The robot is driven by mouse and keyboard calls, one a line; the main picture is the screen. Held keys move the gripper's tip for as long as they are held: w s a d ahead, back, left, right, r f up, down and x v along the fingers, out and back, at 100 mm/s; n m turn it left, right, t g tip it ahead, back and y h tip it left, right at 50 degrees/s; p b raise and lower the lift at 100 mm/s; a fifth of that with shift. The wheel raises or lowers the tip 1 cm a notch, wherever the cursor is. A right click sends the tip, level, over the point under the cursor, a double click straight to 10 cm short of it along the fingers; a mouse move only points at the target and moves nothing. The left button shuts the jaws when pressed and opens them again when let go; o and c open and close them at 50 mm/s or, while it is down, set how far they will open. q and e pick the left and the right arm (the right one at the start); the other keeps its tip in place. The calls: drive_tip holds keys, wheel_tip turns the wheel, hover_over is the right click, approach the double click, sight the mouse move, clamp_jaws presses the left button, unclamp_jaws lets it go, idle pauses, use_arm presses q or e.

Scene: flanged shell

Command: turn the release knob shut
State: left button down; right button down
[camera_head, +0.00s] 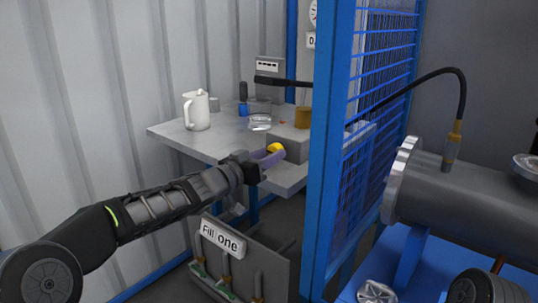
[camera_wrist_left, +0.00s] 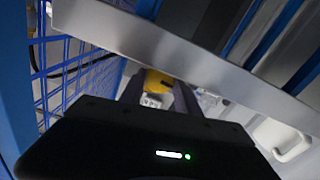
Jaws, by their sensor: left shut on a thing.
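A yellow knob (camera_head: 275,147) sits at the front of the grey block on the table, in the head view. My left gripper (camera_head: 271,156) reaches it from the left with its purple-grey fingers shut on it. In the left wrist view the yellow knob (camera_wrist_left: 157,82) shows between the two fingers (camera_wrist_left: 159,92), with a dark mark on its face. The fingers hide part of the knob, and I cannot tell its exact turn angle. My right gripper is not in view.
The grey block (camera_head: 290,143) carries a brownish-yellow cylinder (camera_head: 303,117). A white jug (camera_head: 196,110) and a glass dish (camera_head: 260,121) stand on the table (camera_head: 190,143). A blue mesh partition (camera_head: 330,150) stands close right of the block.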

use_arm(q)
drive_tip(key=m, duration=0.2)
drive_tip(key=shift+m+p, duration=0.3)
drive_tip(key=shift+p, duration=0.1)
drive_tip(key=shift+m, duration=1.7)
drive_tip(key=c, duration=0.9)
unclamp_jaws()
drive_tip(key=p+v, duration=0.1)
drive_tip(key=v, duration=0.6)
drive_tip(key=shift+s+a, duration=0.25)
drive_tip(key=shift+s, duration=0.05)
